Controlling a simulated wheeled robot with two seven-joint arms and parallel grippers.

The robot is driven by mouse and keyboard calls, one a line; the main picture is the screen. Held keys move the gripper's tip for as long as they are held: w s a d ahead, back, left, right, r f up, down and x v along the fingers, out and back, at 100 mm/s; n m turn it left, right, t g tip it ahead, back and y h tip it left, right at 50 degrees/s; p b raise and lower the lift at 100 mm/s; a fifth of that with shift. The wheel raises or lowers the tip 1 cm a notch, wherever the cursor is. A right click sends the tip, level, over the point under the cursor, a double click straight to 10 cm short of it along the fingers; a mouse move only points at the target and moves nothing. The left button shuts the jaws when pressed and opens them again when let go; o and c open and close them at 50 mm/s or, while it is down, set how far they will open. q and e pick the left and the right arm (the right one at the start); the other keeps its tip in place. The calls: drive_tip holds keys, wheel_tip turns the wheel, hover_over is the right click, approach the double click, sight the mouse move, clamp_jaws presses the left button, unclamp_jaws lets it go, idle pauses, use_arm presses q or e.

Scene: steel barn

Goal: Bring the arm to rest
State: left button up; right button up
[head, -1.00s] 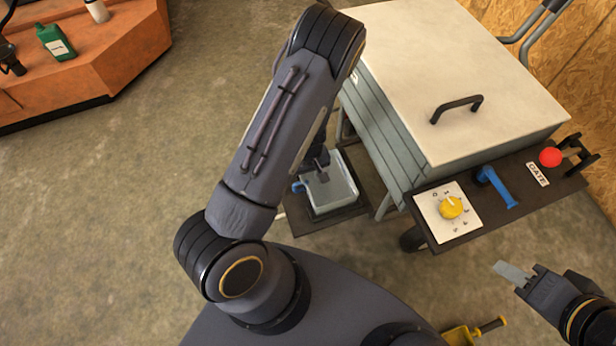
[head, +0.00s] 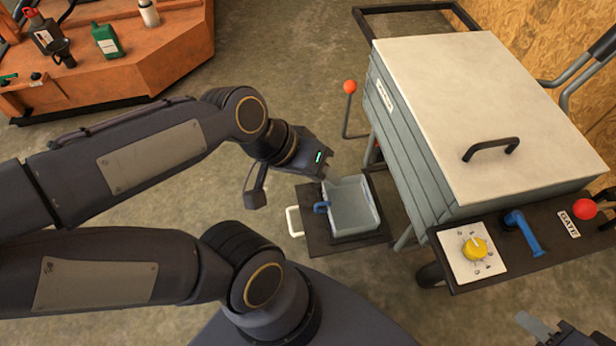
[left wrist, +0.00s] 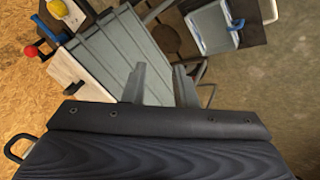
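My left arm comes in from the left. Its gripper (head: 327,173) is just beyond the upper left corner of a grey tub (head: 353,208) with a blue handle; whether it touches the tub cannot be told in the head view. In the left wrist view, the left gripper's two fingers (left wrist: 157,85) stand apart with nothing between them, and the tub (left wrist: 212,27) shows beyond them. My right gripper (head: 535,325) is at the bottom right edge, mostly cut off, with one pale finger showing.
The tub stands on a dark tray (head: 312,243) with a white handle. A large grey bin (head: 405,150) with a pale lid is to its right. Its front panel holds a yellow dial (head: 474,248), a blue lever (head: 522,232) and a red knob (head: 584,209). An orange bench (head: 165,55) is upper left.

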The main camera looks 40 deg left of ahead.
use_arm(q)
drive_tip(key=s, duration=0.1)
drive_tip(key=s+y, duration=0.1)
drive_tip(key=shift+s+a+r+m, duration=0.15)
drive_tip(key=shift+s+a+m, duration=0.15)
drive_tip(key=shift+a+m, duration=0.1)
